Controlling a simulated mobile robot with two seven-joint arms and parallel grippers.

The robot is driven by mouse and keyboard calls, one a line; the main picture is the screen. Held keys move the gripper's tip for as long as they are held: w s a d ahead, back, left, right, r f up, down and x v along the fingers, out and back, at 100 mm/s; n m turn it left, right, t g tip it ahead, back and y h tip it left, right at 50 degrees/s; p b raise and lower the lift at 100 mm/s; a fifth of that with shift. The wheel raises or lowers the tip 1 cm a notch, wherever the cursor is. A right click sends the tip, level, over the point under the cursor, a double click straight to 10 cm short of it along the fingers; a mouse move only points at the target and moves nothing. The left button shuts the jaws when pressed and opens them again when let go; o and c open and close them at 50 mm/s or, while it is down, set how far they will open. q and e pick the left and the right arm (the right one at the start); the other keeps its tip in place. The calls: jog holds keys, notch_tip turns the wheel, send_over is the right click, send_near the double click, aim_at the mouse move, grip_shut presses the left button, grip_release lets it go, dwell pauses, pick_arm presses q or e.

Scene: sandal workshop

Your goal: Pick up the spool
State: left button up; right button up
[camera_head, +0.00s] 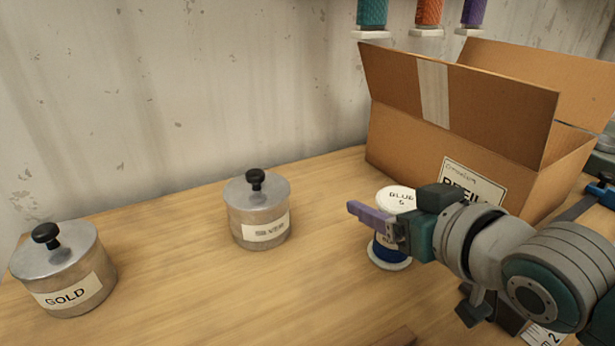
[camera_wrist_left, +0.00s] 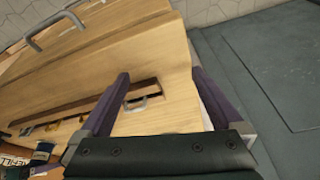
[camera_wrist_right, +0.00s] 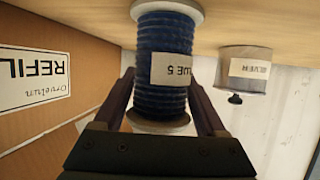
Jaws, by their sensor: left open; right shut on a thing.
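A spool of blue thread (camera_head: 387,250) with white ends stands upright on the wooden table, its top labelled "BLUE 5". My right gripper (camera_head: 376,226) reaches in from the right and is shut on the spool, with a purple finger across its near side. In the right wrist view the spool (camera_wrist_right: 165,60) sits between the two fingers (camera_wrist_right: 165,100), its side label showing. My left gripper (camera_wrist_left: 160,105) shows only in the left wrist view, open, with nothing seen held between its fingers, away from the spool, in front of wooden furniture with metal handles.
An open cardboard box (camera_head: 412,148) labelled "REFIL…" stands just behind the right gripper. A silver tin (camera_head: 258,210) and a gold tin (camera_head: 65,272), both lidded, stand to the left. Several spools (camera_head: 429,12) hang on the wall above. The table between the tins is clear.

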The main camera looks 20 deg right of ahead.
pick_arm(q)
jog(key=shift+d, duration=0.1)
pick_arm(e)
jog(key=c, duration=0.6)
pick_arm(q)
notch_tip(320, 180, up, 6)
jog(key=p, duration=0.5)
jog(key=shift+f, duration=0.25)
pick_arm(e)
notch_tip(320, 180, up, 20)
jog(key=shift+f, duration=0.15)
jog(key=shift+c, duration=0.3)
pick_arm(q)
jog(key=shift+r+p, duration=0.15)
jog(key=shift+p, duration=0.2)
pick_arm(e)
jog(key=shift+s+r, duration=0.1)
jog(key=shift+r, duration=0.15)
